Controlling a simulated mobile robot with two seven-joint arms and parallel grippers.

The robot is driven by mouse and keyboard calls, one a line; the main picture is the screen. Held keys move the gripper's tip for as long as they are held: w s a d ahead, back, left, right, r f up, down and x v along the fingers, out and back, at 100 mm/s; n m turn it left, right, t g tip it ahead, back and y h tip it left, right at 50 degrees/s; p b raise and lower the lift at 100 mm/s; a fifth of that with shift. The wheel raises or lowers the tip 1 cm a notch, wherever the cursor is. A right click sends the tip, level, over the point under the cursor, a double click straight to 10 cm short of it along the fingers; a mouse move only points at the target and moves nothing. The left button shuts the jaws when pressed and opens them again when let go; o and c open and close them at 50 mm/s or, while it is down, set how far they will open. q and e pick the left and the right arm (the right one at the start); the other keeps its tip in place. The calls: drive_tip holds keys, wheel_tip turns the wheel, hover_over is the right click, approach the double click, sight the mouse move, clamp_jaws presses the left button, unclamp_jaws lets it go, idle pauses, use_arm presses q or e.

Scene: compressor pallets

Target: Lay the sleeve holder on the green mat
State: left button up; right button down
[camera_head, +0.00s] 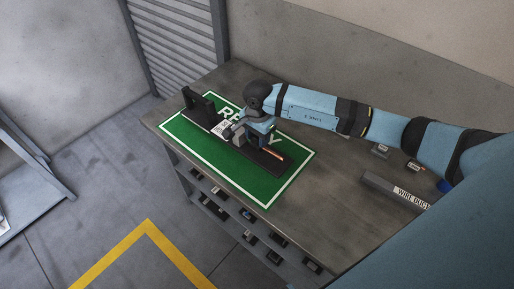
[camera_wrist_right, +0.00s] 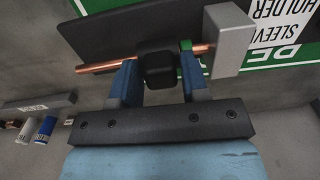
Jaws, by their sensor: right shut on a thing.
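The green mat (camera_head: 208,153) lies on the table with white lettering and a white border. The sleeve holder, with a long dark plate (camera_head: 263,160), is over the mat and lies along it; I cannot tell whether it touches. A dark upright part stands at its far left end. My right gripper (camera_head: 246,135) is shut on a black block (camera_wrist_right: 157,66) of the holder, with a finger on each side. A copper rod (camera_wrist_right: 98,68) runs through there to a grey block (camera_wrist_right: 229,40). A white label reading "SLEEVE HOLDER" (camera_wrist_right: 283,22) shows beyond. My left gripper is not in view.
A grey bar labelled "WIRE DUCT" (camera_head: 395,191) lies on the table at right. Small parts (camera_head: 381,151) lie behind it. A shelf below the table's front edge holds several small dark objects (camera_head: 277,240). The table (camera_head: 318,203) is clear just right of the mat.

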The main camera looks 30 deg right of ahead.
wheel_tip(320, 180, down, 2)
drive_tip(key=shift+w+f, duration=0.1)
drive_tip(key=shift+f, duration=0.05)
drive_tip(key=shift+f+p, duration=0.3)
drive_tip(key=shift+f, duration=1.9)
drive_tip(key=c, duration=0.6)
unclamp_jaws()
drive_tip(key=shift+s+f, duration=0.1)
drive_tip(key=shift+s, duration=0.1)
wheel_tip(320, 180, up, 12)
drive_tip(key=shift+r+b, duration=0.1)
drive_tip(key=shift+b, duration=0.85)
